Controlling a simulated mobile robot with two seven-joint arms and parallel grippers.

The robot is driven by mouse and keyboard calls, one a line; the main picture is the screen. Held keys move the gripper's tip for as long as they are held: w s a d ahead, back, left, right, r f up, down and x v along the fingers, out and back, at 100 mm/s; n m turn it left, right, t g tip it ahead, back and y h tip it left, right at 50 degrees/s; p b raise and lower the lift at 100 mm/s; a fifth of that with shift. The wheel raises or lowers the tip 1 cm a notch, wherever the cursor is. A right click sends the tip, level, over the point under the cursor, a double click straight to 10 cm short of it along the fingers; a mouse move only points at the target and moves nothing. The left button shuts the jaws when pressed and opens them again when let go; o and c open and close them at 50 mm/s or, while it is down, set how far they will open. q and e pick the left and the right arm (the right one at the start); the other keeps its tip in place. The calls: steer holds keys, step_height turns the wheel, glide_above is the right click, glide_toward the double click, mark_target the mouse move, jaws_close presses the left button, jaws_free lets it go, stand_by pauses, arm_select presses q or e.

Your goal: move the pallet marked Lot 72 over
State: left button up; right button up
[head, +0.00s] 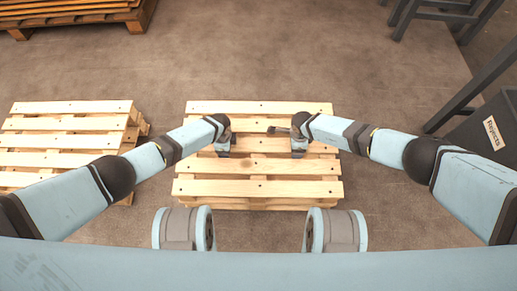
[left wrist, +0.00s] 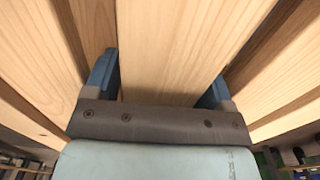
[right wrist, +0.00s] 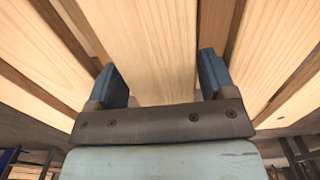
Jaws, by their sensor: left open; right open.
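A light wooden pallet (head: 260,189) lies in front of me in the middle of the head view. No lot marking can be read on it. My left gripper (head: 224,150) is over its left half and my right gripper (head: 299,148) over its right half. In the left wrist view the open fingers (left wrist: 160,85) stand on either side of one pale board (left wrist: 185,40). In the right wrist view the open fingers (right wrist: 160,80) likewise stand on either side of a board (right wrist: 150,35). Whether the fingers touch the wood cannot be told.
Another stack of light pallets (head: 65,139) is close on the left. A darker orange-brown pallet (head: 75,18) is at the far left. A dark bin labelled Rejects (head: 494,133) and dark metal frames (head: 470,85) are on the right. The brown floor (head: 270,50) beyond the middle pallet is clear.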

arm_select(q)
jaws_close()
arm_select(e)
jaws_close()
arm_select(q)
steer(key=shift+r, duration=0.25)
arm_select(e)
steer(key=shift+r, duration=0.2)
